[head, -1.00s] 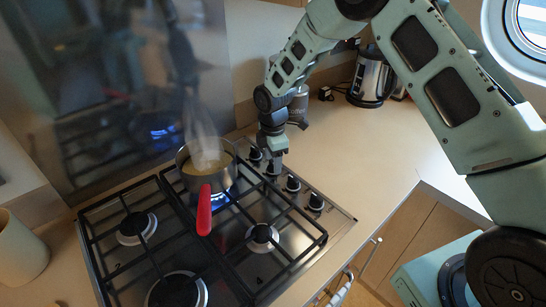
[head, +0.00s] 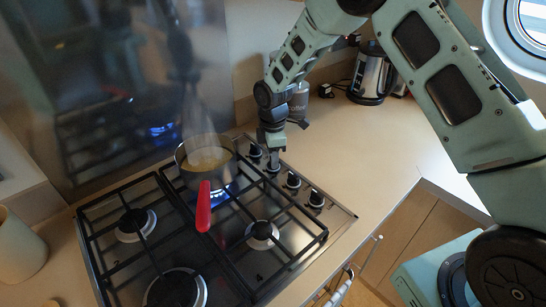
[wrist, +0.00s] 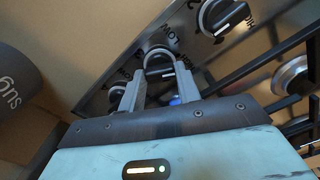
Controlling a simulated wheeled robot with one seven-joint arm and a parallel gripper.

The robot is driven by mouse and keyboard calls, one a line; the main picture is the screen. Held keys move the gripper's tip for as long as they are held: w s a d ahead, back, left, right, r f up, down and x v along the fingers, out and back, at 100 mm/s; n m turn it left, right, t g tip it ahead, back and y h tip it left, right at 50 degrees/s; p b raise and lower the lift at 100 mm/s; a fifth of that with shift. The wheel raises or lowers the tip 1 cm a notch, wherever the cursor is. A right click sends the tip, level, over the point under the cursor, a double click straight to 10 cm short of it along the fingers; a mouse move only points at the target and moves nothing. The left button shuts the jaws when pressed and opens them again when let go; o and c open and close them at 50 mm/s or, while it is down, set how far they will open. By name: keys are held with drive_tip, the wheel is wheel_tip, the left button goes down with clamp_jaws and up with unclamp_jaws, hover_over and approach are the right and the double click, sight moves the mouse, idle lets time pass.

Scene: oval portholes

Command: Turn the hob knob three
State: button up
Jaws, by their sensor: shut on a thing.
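A row of hob knobs runs along the right edge of the steel hob (head: 343,219). My gripper (head: 273,164) points down at the second knob from the back, and its fingers hide most of that knob. In the wrist view my gripper (wrist: 152,84) has a finger on each side of this hob knob (wrist: 159,58) and is shut on it. A neighbouring black knob (wrist: 222,16) with a white pointer line stands free beside it. In the head view, free knobs show behind (head: 255,151) and in front (head: 293,180).
A steaming pot (head: 206,160) with a red handle (head: 203,206) stands over a blue flame (head: 226,190), close left of my gripper. Black grates (head: 290,252) cover the burners.

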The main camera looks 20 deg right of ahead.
drive_tip(key=m+b, duration=0.1)
drive_tip(key=m, duration=0.3)
drive_tip(key=shift+m+b, duration=0.3)
drive_tip(key=shift+b, duration=0.05)
drive_tip(key=m+b, duration=0.1)
drive_tip(key=m, duration=0.2)
drive_tip(key=shift+m, duration=0.3)
drive_tip(key=m+b, duration=0.1)
drive_tip(key=m, duration=0.2)
drive_tip(key=shift+m, duration=0.3)
drive_tip(key=m, duration=0.3)
drive_tip(key=shift+m, duration=0.3)
drive_tip(key=m, duration=0.3)
drive_tip(key=shift+m, duration=0.4)
drive_tip(key=m, duration=0.3)
drive_tip(key=shift+m, duration=0.3)
drive_tip(key=m, duration=0.3)
drive_tip(key=shift+r+p, duration=0.1)
drive_tip(key=shift+p, duration=0.3)
drive_tip(key=shift+m+p, duration=0.45)
drive_tip(key=shift+m, duration=1.75)
